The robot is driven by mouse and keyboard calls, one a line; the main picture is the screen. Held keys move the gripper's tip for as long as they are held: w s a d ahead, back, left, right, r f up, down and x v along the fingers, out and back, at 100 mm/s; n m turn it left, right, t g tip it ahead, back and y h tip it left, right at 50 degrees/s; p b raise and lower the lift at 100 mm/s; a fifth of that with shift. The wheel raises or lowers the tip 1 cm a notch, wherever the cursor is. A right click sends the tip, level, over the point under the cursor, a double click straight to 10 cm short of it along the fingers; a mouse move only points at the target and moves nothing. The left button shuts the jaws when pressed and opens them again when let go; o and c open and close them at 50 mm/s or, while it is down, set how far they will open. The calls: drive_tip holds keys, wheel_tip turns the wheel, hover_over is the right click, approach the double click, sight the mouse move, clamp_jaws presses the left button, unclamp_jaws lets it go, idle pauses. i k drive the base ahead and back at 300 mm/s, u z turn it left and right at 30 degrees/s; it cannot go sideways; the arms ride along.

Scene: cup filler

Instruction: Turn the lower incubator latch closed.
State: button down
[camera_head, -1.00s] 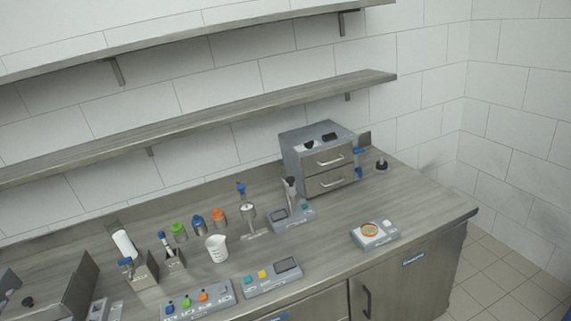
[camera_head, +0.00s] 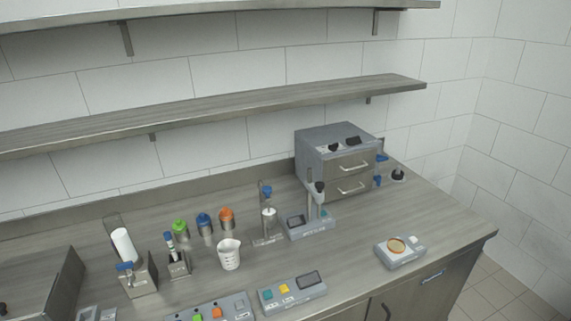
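The incubator is a grey metal box (camera_head: 313,160) with two drawer-like doors, standing at the back right of the counter. Each door has a light handle bar. Two blue latches sit on its right edge: the upper latch (camera_head: 382,157) beside the upper door and the lower latch (camera_head: 378,181) beside the lower door. The upper latch looks sideways and the lower one more upright, but both are too small to read exactly. My gripper is out of view.
A small device with an orange dish (camera_head: 397,245) stands in front of the incubator. A dispenser stand (camera_head: 267,215), a white beaker (camera_head: 229,254), capped bottles and button panels (camera_head: 292,292) fill the counter to the left. A wall shelf (camera_head: 220,112) runs above. The right counter end is mostly clear.

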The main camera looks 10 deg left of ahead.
sight(379, 181)
drive_tip(key=u, duration=0.15)
drive_tip(key=i, duration=1)
drive_tip(key=z, duration=0.1)
